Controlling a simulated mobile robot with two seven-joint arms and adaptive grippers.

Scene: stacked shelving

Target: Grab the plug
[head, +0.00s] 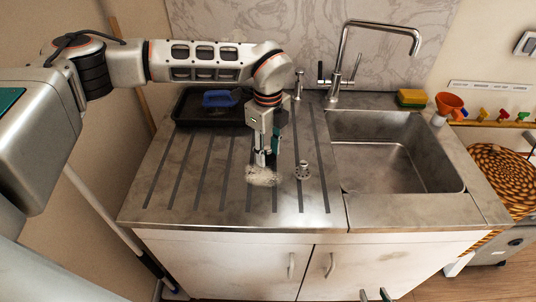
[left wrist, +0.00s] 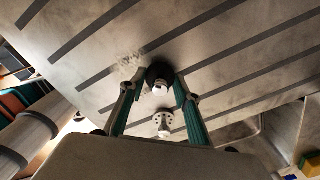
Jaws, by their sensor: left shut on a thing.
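My left gripper (head: 266,158) points down just over the ribbed steel drainboard, left of the sink. In the left wrist view its two green-sided fingers (left wrist: 158,88) close on a dark round plug (left wrist: 158,72) with a pale knob.
A black tray (head: 190,121) with a blue brush (head: 220,99) is behind. The empty sink (head: 430,170), tap (head: 345,85), sponges (head: 411,98) and orange funnel (head: 449,104) are at the right. The front drainboard is clear.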

